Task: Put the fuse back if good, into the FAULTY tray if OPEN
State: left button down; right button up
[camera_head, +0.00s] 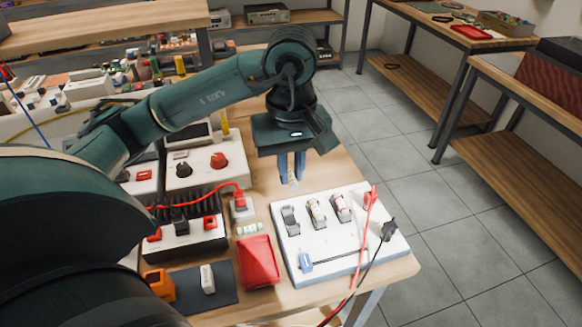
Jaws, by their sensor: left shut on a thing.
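My left gripper (291,180) points down over the table, behind the white fuse board (328,250). It is shut on a small pale fuse (293,183), mostly hidden between the fingers. The board carries a row of holders. The left holder (290,220) looks empty, while the middle holder (316,212) and the right holder (341,207) have pale fuses in them. A red tray (258,262) lies left of the board and looks empty; I cannot read a label on it. My right gripper is not in view.
A red lead and a black clip (388,230) lie over the board's right side. Left of it stand a tester with a red knob (218,160), a finned block (186,225) and a dark mat (205,287). The table's right edge is close to the board, with floor beyond.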

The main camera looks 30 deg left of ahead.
aim_at(291, 175)
pick_arm(q)
jog(key=shift+r+p, duration=2)
jog(key=shift+r, duration=0.95)
